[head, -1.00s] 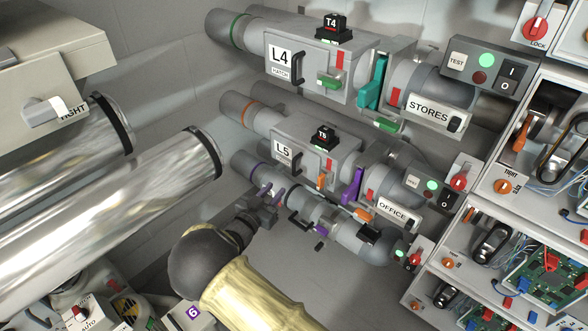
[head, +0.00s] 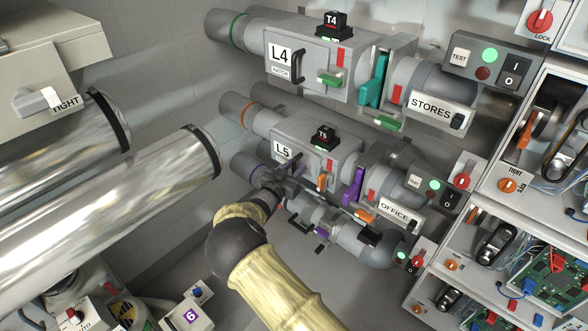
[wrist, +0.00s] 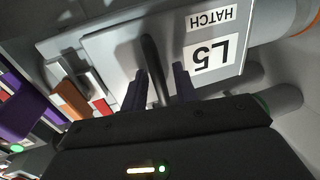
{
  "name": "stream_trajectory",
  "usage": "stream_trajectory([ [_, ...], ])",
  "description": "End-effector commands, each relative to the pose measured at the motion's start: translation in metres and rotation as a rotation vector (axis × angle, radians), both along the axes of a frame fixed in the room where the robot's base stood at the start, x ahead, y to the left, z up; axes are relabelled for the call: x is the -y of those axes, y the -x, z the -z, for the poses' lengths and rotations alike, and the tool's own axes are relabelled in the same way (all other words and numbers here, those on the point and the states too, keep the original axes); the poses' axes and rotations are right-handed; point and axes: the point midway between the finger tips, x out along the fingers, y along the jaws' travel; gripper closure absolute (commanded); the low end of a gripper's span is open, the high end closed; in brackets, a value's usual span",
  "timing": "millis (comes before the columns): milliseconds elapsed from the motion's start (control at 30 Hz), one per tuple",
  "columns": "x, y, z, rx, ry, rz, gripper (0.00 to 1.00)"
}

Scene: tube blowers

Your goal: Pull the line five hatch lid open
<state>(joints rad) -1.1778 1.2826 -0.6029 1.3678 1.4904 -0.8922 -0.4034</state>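The line five hatch lid (head: 309,159) is the grey panel marked L5 on the middle pipe; it looks shut. In the wrist view the lid (wrist: 125,55) is upside down, with its black bar handle (wrist: 153,65) standing out from it. My gripper (wrist: 160,88) is open, one dark finger on each side of the handle, with gaps visible between. In the head view my gripper (head: 288,180) is at the lid's lower left and hides the handle. An orange latch (head: 322,182) sits at the lid's right.
The line four unit (head: 308,65) with its L4 hatch is above. A lower pipe (head: 340,238) runs just beneath my gripper. A purple slide (head: 353,187) and the OFFICE label (head: 395,212) are to the right. Large shiny tubes (head: 110,220) fill the left.

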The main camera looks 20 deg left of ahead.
Motion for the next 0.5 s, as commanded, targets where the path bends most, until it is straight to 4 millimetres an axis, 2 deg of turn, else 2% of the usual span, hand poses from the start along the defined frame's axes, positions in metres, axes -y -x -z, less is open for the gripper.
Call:
stream_trajectory([
  [67,0.0001,0.0001,-0.0001,0.0,0.0,0.0,0.71],
  [200,0.0001,0.0002,-0.0002,0.0,0.0,0.0,0.98],
  [500,0.0004,0.0,-0.0001,0.0,-0.001,0.003,1.0],
])
